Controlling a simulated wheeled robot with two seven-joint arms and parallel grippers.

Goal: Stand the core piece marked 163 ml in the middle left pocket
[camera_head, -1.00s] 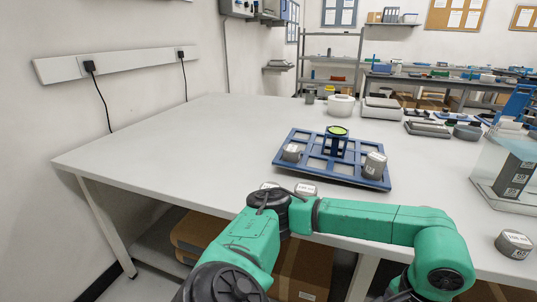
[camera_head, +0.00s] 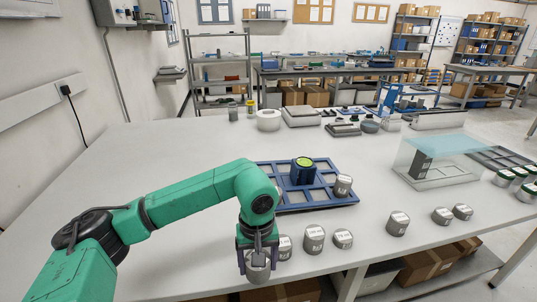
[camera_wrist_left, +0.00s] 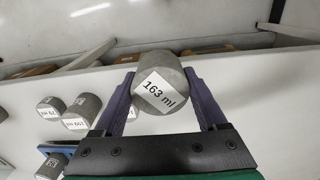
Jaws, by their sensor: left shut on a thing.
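My left gripper (camera_head: 257,250) points down at the table's front edge and is shut on a grey cylindrical core piece (camera_head: 258,268). In the left wrist view the core piece (camera_wrist_left: 158,88) sits between the purple fingers, its label reading 163 ml. The blue pocket tray (camera_head: 318,203) lies farther back on the table, beyond the gripper. A dark blue holder with a green-topped round thing (camera_head: 304,165) stands on it, and a grey core piece (camera_head: 343,185) stands at its right. My right gripper is out of view.
Several labelled core pieces stand along the front edge, the closest (camera_head: 284,248) just right of my left gripper, then another (camera_head: 314,239). A clear case (camera_head: 440,165) stands at the right. A white round container (camera_head: 268,121) is at the back. The table's left is clear.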

